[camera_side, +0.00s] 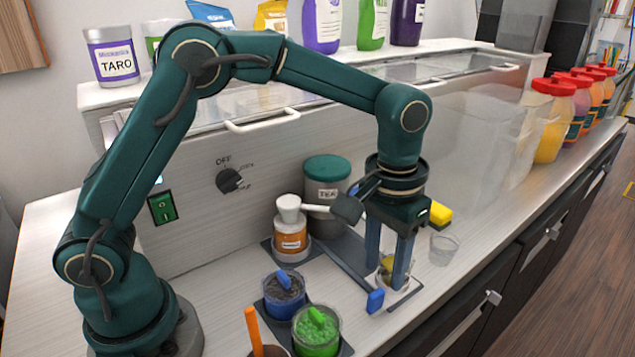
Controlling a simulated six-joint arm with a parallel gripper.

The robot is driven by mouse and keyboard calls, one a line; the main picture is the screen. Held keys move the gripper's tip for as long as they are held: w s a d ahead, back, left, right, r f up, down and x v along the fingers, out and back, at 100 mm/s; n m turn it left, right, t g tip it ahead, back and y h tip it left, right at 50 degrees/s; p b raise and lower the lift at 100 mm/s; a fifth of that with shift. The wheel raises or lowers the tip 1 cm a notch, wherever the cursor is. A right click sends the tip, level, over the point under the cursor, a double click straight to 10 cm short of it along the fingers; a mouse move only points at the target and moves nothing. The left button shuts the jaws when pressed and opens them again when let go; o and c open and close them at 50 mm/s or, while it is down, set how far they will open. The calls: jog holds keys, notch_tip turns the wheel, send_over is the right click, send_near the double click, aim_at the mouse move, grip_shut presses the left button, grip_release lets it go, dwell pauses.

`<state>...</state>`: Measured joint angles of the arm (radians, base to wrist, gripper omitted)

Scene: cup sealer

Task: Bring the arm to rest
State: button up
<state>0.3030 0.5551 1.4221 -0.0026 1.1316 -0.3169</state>
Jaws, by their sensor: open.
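My gripper (388,266) points straight down at the right of the work area, on the end of my green arm. Its two blue-grey fingers are apart, one on each side of a clear cup (397,281) with something yellowish in it. The cup stands upright on a small light base at the end of a dark grey plate. I cannot tell whether the fingers touch the cup. Part of the cup is hidden behind the fingers.
Left of my gripper stand an orange-labelled jar (290,238), a TEA canister (327,190), a blue tub (284,298) and a green tub (317,335). An orange stick (254,327) rises in front. Another clear cup (443,249) stands to the right, near the counter edge. A white machine (300,140) stands behind.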

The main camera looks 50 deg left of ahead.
jog(key=s+a+r+n+t, duration=0.1)
jog(key=s+a+r+t, duration=0.45)
jog(key=r, duration=0.55)
jog(key=s+a+f+m, duration=0.1)
jog(key=s+a+f, duration=0.3)
jog(key=s, duration=0.5)
jog(key=shift+s+a, duration=0.15)
jog(key=shift+a, duration=0.05)
dwell(0.5)
